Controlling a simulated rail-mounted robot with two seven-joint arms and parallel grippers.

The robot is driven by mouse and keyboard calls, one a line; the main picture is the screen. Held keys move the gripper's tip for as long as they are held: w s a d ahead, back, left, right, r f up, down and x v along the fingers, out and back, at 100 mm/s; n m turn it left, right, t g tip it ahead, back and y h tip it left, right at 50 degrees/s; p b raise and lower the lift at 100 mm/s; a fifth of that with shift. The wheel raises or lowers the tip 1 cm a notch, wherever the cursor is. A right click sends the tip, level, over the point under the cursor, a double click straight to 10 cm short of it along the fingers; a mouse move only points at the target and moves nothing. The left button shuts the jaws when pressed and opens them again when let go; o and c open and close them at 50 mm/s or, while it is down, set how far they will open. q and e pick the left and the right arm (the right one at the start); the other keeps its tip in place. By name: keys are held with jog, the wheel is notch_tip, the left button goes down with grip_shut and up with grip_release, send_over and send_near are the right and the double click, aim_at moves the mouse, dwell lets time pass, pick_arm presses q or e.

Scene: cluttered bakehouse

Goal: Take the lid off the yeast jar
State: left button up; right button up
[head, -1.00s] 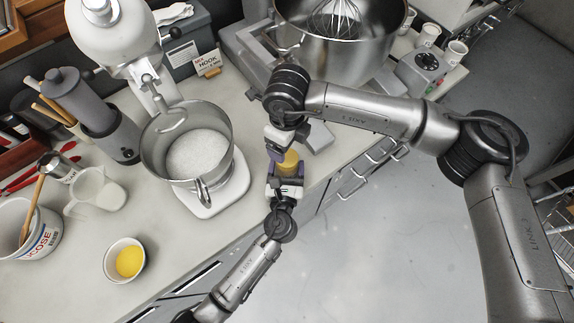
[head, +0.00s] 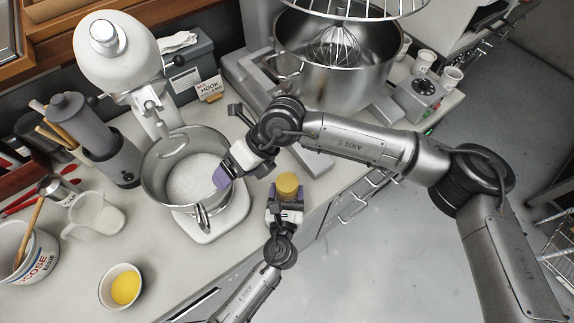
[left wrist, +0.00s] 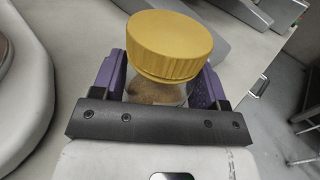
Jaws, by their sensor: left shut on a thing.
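The yeast jar (left wrist: 155,92) is a small clear jar with brown contents, standing between the purple fingers of my left gripper (head: 286,198). My left gripper is shut on the jar's body. The yellow-orange lid (head: 288,184) sits on top of the jar; it also shows large in the left wrist view (left wrist: 168,45). My right gripper (head: 222,178) is to the left of the jar, over the edge of the mixer bowl, apart from the lid. One purple finger of it shows; the other is hidden, so its opening is unclear.
The stand mixer's steel bowl (head: 158,160) with white contents is beside my right gripper. A large mixing bowl (head: 335,85) with a whisk stands behind. A measuring jug (head: 97,215) and a bowl of yellow stuff (head: 108,292) are at left. The counter's front edge runs near the jar.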

jog(key=w+a+r+m+t+y, duration=0.1)
jog(key=w+a+r+m+y, duration=0.1)
jog(key=a+r+m+y, duration=0.4)
jog(key=w+a+r+m+t+y, duration=0.1)
jog(key=r+m+t+y, duration=0.1)
jog(key=r+m+y, duration=0.4)
jog(key=w+d+r+m+t+h, duration=0.25)
jog(key=w+m+t, duration=0.4)
jog(key=m, duration=0.35)
jog(key=w+d+r+m+t+h, duration=0.1)
jog(key=w+d+m+t+h, duration=0.15)
jog(key=w+m+t, duration=0.4)
jog(key=m+g+h, duration=1.2)
jog(key=m+h, duration=0.2)
jog(key=m, duration=0.4)
send_over(287, 182)
jog(key=w, duration=0.1)
jog(key=f, duration=1.9)
jog(key=shift+a+f, duration=0.2)
jog(key=shift+a, duration=0.1)
jog(key=shift+s+d+f+g, duration=0.25)
jog(key=shift+s+g, duration=0.2)
jog(key=shift+g, duration=0.05)
jog(key=shift+f+h, duration=0.3)
jog(key=shift+f, duration=3.5)
